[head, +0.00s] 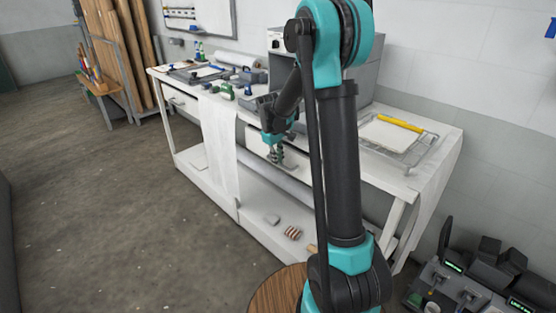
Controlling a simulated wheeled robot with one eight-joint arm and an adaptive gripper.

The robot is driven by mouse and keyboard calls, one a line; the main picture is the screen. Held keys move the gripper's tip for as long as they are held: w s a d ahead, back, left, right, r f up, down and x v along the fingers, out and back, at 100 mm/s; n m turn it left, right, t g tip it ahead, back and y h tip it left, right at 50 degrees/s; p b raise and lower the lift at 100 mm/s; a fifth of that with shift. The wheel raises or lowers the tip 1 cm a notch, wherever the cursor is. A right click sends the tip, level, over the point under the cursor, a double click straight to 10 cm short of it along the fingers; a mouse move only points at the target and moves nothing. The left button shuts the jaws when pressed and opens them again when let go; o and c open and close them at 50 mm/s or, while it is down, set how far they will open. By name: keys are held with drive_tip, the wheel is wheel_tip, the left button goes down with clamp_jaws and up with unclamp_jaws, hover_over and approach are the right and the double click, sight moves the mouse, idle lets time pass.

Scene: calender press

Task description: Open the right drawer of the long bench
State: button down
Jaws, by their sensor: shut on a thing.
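The long white bench (448,150) runs along the wall, from the back left to the right. Its right drawer (256,141) is a white front under the worktop, partly hidden by my gripper and arm. My gripper (277,159) is at this drawer front, pointing down, with its fingers closed at the handle. The handle itself is hidden by the fingers. I see no clear gap showing the drawer pulled out. The left drawer (180,100) shows at the bench's far left end.
White cloth (219,135) hangs over the bench front, left of my gripper. A wire tray (412,155) and tools lie on top. A lower shelf (255,220) holds small items. A round wooden top (272,296) stands close in front. The floor at left is clear.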

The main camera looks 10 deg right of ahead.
drive_tip(key=shift+a, duration=0.1)
drive_tip(key=s+a, duration=0.8)
drive_tip(key=a, duration=0.3)
drive_tip(key=s+a, duration=0.8)
drive_tip(key=a, duration=0.4)
drive_tip(key=shift+s, duration=0.4)
drive_tip(key=c, duration=1.6)
unclamp_jaws()
drive_tip(key=shift+o, duration=0.2)
drive_tip(key=shift+r, duration=0.1)
wheel_tip(320, 180, up, 12)
drive_tip(key=s+a, duration=0.1)
drive_tip(key=shift+s+a, duration=0.2)
drive_tip(key=shift+a, duration=0.2)
drive_tip(key=shift+f, duration=0.2)
